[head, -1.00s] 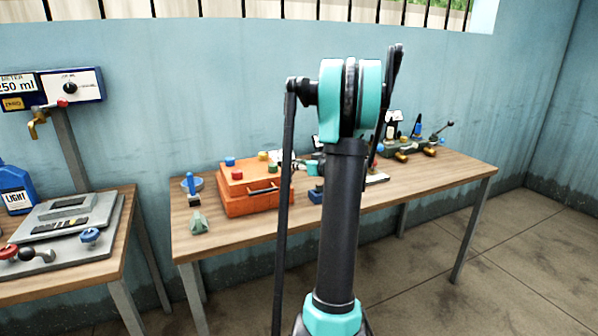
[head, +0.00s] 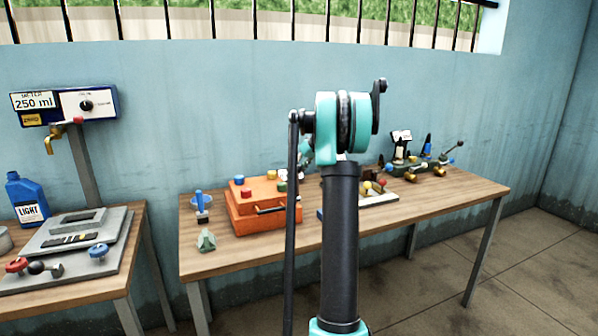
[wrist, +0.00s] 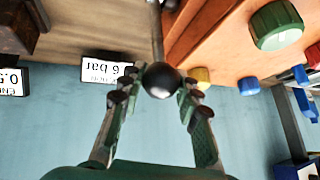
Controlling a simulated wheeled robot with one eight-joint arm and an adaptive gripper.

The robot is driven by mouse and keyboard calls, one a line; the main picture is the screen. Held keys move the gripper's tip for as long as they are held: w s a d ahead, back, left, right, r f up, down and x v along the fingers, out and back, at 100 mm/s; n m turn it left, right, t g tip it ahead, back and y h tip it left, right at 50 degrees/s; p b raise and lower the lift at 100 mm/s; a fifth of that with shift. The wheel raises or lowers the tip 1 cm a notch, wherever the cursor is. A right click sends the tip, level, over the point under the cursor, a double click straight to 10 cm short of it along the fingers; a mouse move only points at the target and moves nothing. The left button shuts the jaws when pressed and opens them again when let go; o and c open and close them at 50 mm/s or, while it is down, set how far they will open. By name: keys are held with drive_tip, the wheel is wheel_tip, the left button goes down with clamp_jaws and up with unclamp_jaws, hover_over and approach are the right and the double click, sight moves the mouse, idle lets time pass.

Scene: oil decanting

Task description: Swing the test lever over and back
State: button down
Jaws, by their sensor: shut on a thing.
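My gripper (wrist: 155,100) shows in the wrist view, its two dark green fingers closed around a shiny black ball knob (wrist: 161,80). The knob sits on a thin rod (wrist: 157,30) that runs toward the top of the picture; I take this for the test lever. The lever's base is not in view. In the head view my arm hides the gripper and this lever. The orange case (head: 265,203) stands on the right-hand table; it also fills the upper right of the wrist view (wrist: 215,35), close beside the rod.
A white "6 bar" label (wrist: 104,67) shows upside down near the fingers. A green knob (wrist: 277,25) is on the case. A device with levers (head: 420,165) stands at the right of the table (head: 240,250). Meter (head: 75,103) and blue bottle (head: 27,198) are left.

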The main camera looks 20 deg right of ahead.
drive_tip(key=shift+w, duration=0.25)
drive_tip(key=c, duration=1.1)
unclamp_jaws()
drive_tip(key=shift+o, duration=0.2)
drive_tip(key=v, duration=1.2)
drive_tip(key=shift+w, duration=0.1)
